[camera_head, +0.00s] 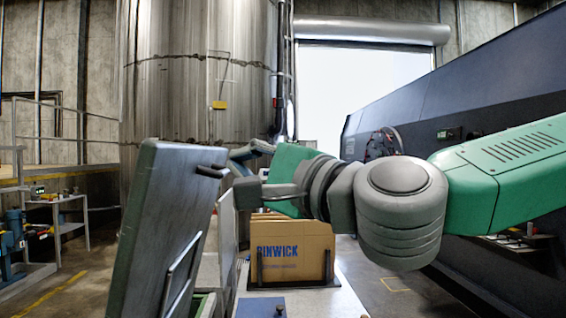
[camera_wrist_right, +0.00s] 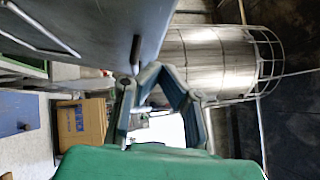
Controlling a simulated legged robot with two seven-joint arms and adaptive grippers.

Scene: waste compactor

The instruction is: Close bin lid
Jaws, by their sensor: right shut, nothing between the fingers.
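The bin lid (camera_head: 165,225) is a large dark grey panel standing open and leaning back at the left of the head view. A short dark handle (camera_head: 212,171) sticks out near its upper right edge. A strip of green bin rim (camera_head: 206,304) shows below. In the wrist view, the lid (camera_wrist_right: 85,28) fills the upper left, with a peg-like handle (camera_wrist_right: 135,54). My right gripper (camera_head: 238,172) is just right of the handle; in the wrist view its fingertips (camera_wrist_right: 136,80) are shut and empty, close to the handle. Contact is not clear. My left gripper is not in view.
A cardboard box (camera_head: 293,248) marked "RINWICK" stands behind my right gripper, with a blue panel (camera_head: 261,307) in front. A large metal tank (camera_head: 200,75) rises behind the lid. A dark machine (camera_head: 480,80) lines the right side. A workbench (camera_head: 55,208) stands at far left.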

